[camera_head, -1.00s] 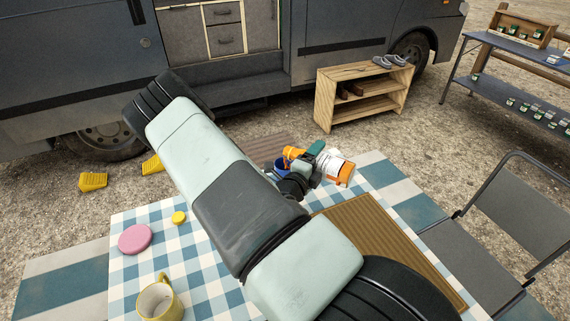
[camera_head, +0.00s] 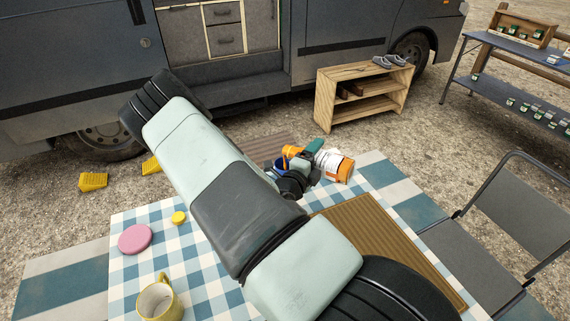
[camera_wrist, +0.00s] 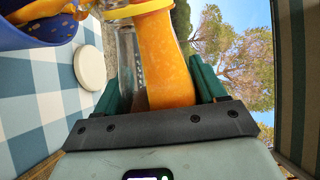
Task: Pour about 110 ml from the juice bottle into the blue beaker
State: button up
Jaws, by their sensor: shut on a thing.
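The juice bottle (camera_wrist: 165,65) is between the green fingers of my gripper (camera_wrist: 160,88), which is shut on it. Orange juice fills much of its visible body, beside a clear strip, and a yellow ring circles its neck. In the head view the bottle (camera_head: 336,166) lies tilted far over, its orange end toward the blue beaker (camera_head: 278,168). My gripper (camera_head: 314,158) partly hides it there. The blue beaker (camera_wrist: 30,34) has yellow specks and shows orange at its mouth, top left in the wrist view. The bottle's mouth and the juice level are not clearly visible.
A checked cloth covers the table (camera_head: 200,250). A ribbed brown mat (camera_head: 385,240) lies at right. A pink disc (camera_head: 135,238), a yellow disc (camera_head: 178,217) and a yellow mug (camera_head: 158,300) stand at left. A pale round disc (camera_wrist: 90,68) shows near the beaker.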

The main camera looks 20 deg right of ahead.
jog(key=shift+w+a+r, duration=0.1)
jog(key=shift+w+a, duration=0.1)
jog(key=shift+r+n, duration=0.15)
jog(key=shift+n, duration=0.15)
dwell(0.9)
